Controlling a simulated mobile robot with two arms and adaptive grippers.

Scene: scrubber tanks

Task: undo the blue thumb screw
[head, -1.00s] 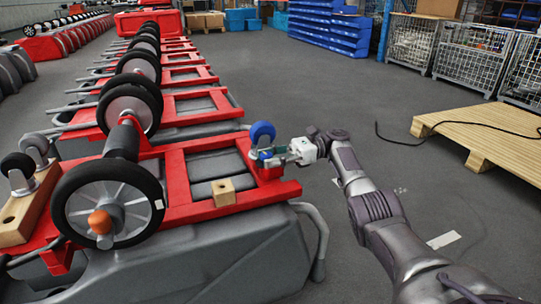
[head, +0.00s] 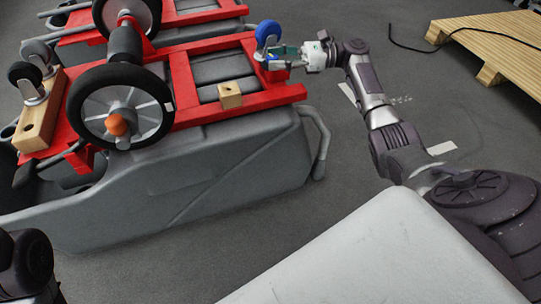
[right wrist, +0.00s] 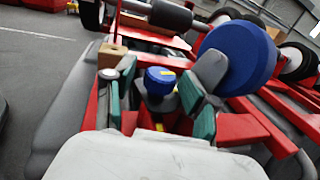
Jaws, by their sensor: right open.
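The blue thumb screw (right wrist: 160,80) shows in the right wrist view as a ribbed blue cap on a grey stem, with a bit of yellow at its rim. It stands between the two green-padded fingers of my right gripper (right wrist: 160,98), which is open, with a gap visible on either side of the cap. In the head view my right gripper (head: 279,58) is at the red frame's corner, beside the blue caster wheel (head: 268,34). The screw is too small there to make out clearly. My left gripper is not in view.
The blue wheel (right wrist: 238,58) rises close beside the right finger. The upturned grey tank (head: 220,160) carries the red frame (head: 182,75), a wooden block (head: 230,95) and a large black wheel (head: 155,115). A pallet (head: 490,35) lies on the floor at right.

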